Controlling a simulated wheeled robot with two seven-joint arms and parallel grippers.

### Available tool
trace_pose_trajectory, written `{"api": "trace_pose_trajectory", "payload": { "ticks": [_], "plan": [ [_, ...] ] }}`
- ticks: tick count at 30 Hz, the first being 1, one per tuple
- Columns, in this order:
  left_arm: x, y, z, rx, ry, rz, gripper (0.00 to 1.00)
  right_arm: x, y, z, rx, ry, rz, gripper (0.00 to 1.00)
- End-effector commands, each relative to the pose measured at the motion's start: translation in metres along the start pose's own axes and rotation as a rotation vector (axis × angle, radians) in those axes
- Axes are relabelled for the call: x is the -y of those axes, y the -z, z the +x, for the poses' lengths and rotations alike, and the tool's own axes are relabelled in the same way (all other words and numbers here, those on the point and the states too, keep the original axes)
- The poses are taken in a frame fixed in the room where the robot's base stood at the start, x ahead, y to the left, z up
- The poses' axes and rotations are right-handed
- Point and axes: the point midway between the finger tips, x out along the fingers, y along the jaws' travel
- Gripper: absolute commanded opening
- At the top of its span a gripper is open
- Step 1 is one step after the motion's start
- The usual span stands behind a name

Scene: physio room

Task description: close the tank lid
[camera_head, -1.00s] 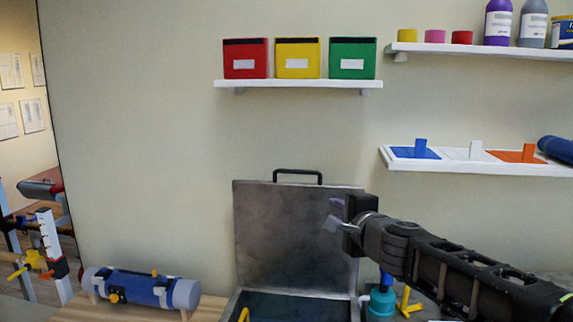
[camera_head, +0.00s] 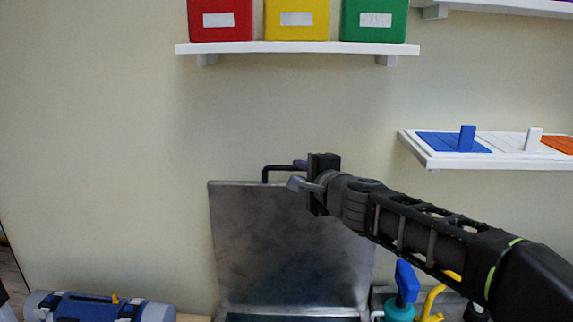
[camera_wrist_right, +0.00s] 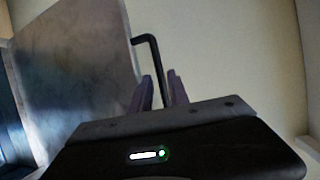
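The tank lid (camera_head: 285,245) is a grey metal plate that stands upright, open, against the wall behind the tank (camera_head: 290,317). Its black handle (camera_head: 268,171) sticks up from the top edge. My right gripper (camera_head: 297,174) is at the right part of the handle and hides it there. The lid (camera_wrist_right: 75,75) fills the left of that view. My left gripper is not in view.
A white shelf (camera_head: 300,48) with red, yellow and green boxes hangs above the lid. Another shelf (camera_head: 480,161) with coloured panels is at the right. A blue roll (camera_head: 95,308) lies low at the left. Blue and yellow fittings (camera_head: 405,285) stand right of the tank.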

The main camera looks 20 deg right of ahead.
Motion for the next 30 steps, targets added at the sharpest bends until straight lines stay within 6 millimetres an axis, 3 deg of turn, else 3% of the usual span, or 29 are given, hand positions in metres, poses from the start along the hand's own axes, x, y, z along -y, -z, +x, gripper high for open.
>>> {"api": "trace_pose_trajectory", "payload": {
  "ticks": [8, 21, 30],
  "plan": [
    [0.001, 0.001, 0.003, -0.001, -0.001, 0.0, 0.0, -0.002, 0.0, 0.014, 0.001, -0.002, 0.0, 0.22],
    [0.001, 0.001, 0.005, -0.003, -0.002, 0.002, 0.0, -0.001, 0.0, 0.074, 0.001, -0.002, 0.0, 0.22],
    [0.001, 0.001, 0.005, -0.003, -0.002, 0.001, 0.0, 0.0, 0.0, 0.078, 0.0, 0.0, 0.0, 0.22]
  ]
}}
